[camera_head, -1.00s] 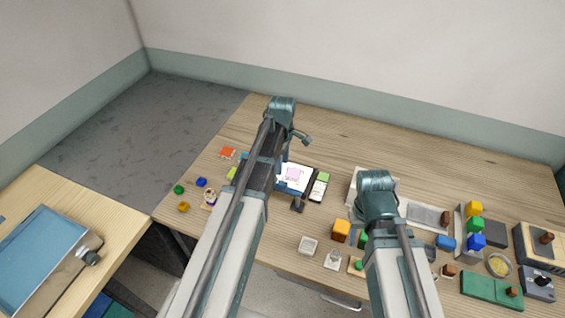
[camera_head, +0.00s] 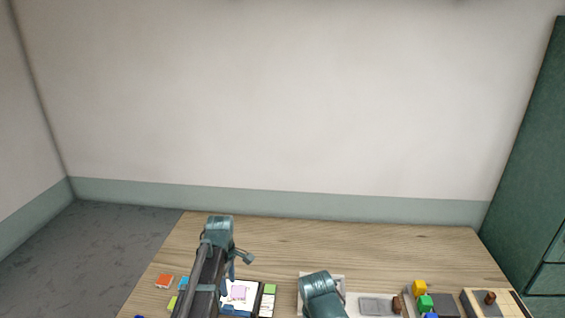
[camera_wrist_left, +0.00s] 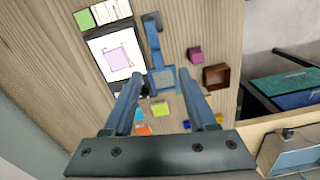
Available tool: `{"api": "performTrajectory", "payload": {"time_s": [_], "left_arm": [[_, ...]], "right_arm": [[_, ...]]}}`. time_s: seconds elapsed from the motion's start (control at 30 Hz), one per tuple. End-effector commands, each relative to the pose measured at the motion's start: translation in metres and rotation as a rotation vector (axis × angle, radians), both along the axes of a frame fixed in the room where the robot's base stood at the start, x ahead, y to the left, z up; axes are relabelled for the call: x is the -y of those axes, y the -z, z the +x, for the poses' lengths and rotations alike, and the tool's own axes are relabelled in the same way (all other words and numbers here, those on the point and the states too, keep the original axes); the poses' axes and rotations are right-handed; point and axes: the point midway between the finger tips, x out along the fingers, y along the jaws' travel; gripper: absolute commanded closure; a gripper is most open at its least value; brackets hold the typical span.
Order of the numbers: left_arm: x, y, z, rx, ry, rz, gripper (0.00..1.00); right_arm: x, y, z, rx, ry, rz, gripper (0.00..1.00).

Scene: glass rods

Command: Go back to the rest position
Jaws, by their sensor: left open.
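My left arm reaches over the table in the head view, and its gripper (camera_head: 231,268) points down beside the white pad with a pink square. In the left wrist view the two fingers of my left gripper (camera_wrist_left: 160,76) are spread apart, with nothing held between them. A blue upright piece (camera_wrist_left: 155,45) with a square foot appears between and beyond the fingers. Of my right arm only a teal joint (camera_head: 320,290) shows at the bottom of the head view; its gripper is out of sight.
The white pad (camera_wrist_left: 105,50), green block (camera_wrist_left: 84,19), magenta block (camera_wrist_left: 195,54) and brown open box (camera_wrist_left: 216,76) lie around the left gripper. Stacked coloured blocks (camera_head: 424,302) stand at right on the wooden table (camera_head: 350,245). The table's back strip is clear.

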Motion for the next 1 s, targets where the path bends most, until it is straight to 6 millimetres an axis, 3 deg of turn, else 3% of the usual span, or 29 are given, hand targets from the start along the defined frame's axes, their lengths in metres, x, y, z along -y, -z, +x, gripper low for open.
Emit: {"api": "performTrajectory", "payload": {"time_s": [0.03, 0.3, 0.5, 0.7, 1.0], "left_arm": [[0.017, 0.016, -0.016, -0.005, 0.105, 0.004, 0.43], [0.106, 0.073, -0.106, -0.051, 0.957, 0.036, 0.43], [0.141, 0.099, -0.157, -0.088, 1.455, 0.047, 0.43], [0.153, 0.108, -0.179, -0.110, 1.687, 0.051, 0.43], [0.155, 0.107, -0.180, -0.113, 1.716, 0.051, 0.43]], "right_arm": [[0.000, 0.016, 0.000, 0.000, -0.001, 0.000, 0.50], [0.000, 0.073, 0.000, 0.000, -0.007, -0.002, 0.50], [0.000, 0.100, 0.000, 0.000, -0.011, -0.003, 0.50], [0.000, 0.109, 0.000, 0.000, -0.013, -0.003, 0.50], [0.000, 0.108, 0.000, 0.000, -0.013, -0.003, 0.50]]}}
